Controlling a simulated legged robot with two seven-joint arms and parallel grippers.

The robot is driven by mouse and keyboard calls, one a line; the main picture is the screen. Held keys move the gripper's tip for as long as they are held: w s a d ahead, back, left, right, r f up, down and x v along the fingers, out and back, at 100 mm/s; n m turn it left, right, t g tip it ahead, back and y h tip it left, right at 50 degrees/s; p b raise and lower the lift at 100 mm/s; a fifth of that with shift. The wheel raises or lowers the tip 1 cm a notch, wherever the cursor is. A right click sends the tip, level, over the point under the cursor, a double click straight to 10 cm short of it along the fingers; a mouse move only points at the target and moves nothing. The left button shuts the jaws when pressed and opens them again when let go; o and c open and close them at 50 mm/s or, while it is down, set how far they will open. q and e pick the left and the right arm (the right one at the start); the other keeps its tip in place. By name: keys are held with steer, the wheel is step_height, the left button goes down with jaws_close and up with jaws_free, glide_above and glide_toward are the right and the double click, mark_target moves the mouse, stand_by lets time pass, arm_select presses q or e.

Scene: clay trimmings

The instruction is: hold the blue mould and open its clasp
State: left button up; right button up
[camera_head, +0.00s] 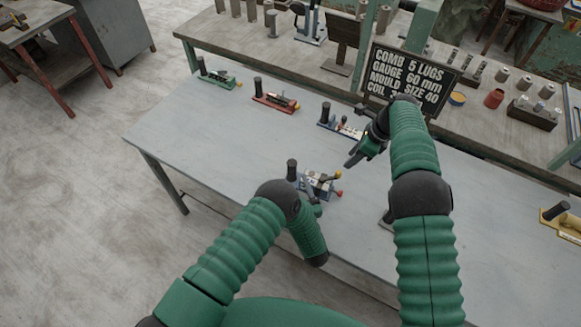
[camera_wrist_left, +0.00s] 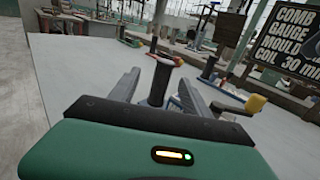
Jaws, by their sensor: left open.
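A blue mould (camera_head: 331,124) with a dark upright handle stands toward the back of the grey table, partly hidden by my right gripper (camera_head: 357,153). The right gripper is above the table, and its jaw opening is unclear. A second mould (camera_head: 319,185), with a grey-blue body, a dark handle and yellow and red knobs, stands nearer. My left gripper (camera_wrist_left: 157,88) is open at this nearer mould. In the left wrist view its fingers lie on either side of the dark handle (camera_wrist_left: 160,80); contact cannot be told. The clasp's state is too small to tell.
A green mould (camera_head: 218,77) and a red mould (camera_head: 275,102) stand at the back left of the table. A yellow mould (camera_head: 562,221) is at the far right. A lettered sign (camera_head: 410,80) stands behind. The table's left part is clear.

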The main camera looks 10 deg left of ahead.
mark_target(294, 168)
arm_select(q)
steer(key=x, duration=0.4)
steer(key=d+x, duration=0.1)
steer(key=x, duration=0.1)
steer(key=shift+w+r, duration=0.1)
steer(key=shift+w, duration=0.45)
steer(key=shift+w+a, duration=0.4)
steer(key=shift+w, duration=0.1)
steer(key=shift+a, duration=0.35)
steer(key=c, duration=0.3)
steer(key=shift+d, duration=0.3)
jaws_close()
steer(key=shift+a, duration=0.15)
